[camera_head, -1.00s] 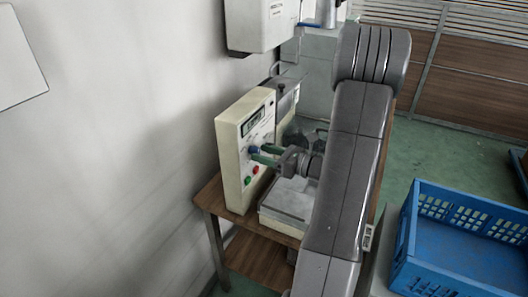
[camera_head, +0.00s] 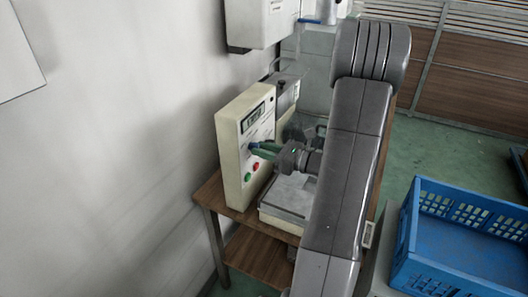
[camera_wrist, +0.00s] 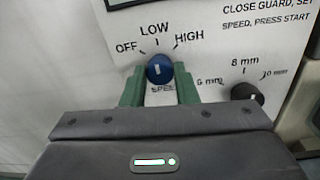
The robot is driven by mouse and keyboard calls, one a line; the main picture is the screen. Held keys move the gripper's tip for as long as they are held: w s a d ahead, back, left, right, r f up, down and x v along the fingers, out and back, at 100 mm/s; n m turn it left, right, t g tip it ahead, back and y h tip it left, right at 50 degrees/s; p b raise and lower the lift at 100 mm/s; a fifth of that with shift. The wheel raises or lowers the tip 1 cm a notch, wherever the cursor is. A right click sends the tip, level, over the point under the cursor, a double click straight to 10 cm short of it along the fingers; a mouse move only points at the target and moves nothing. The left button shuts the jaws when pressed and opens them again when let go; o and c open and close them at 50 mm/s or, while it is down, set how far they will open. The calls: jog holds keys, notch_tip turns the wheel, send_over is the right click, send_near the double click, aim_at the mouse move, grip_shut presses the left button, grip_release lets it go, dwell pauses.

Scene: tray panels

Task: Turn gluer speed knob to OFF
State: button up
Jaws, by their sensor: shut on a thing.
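The speed knob (camera_wrist: 159,69) is a round blue dial with a white pointer mark, under the printed words OFF, LOW and HIGH on the gluer's panel. Its mark looks near upright, roughly toward LOW. My gripper (camera_wrist: 160,77) has its two green fingers on the left and right sides of the knob, shut on it. In the head view my gripper (camera_head: 261,150) reaches from the right to the face of the cream gluer box (camera_head: 232,165); the fingers partly hide the knob there.
A black knob (camera_wrist: 247,93) with mm markings sits right of the blue one. Green (camera_head: 248,177) and red (camera_head: 256,167) buttons lie below my fingers. The gluer stands on a wooden table (camera_head: 212,196) by the wall. A blue crate (camera_head: 408,240) is at right.

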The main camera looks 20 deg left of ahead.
jog(key=n+b, duration=0.9)
jog(key=b, duration=0.1)
jog(key=shift+h, duration=0.3)
dwell(0.4)
jog(key=o, duration=1)
jog(key=shift+d, duration=0.1)
jog(key=d, duration=0.4)
jog(key=s+d, duration=0.1)
jog(key=d, duration=0.4)
jog(key=d+b, duration=0.1)
jog(key=d, duration=0.3)
jog(key=shift+s+d+r, duration=0.2)
jog(key=shift+s+d, duration=0.05)
jog(key=shift+s, duration=0.1)
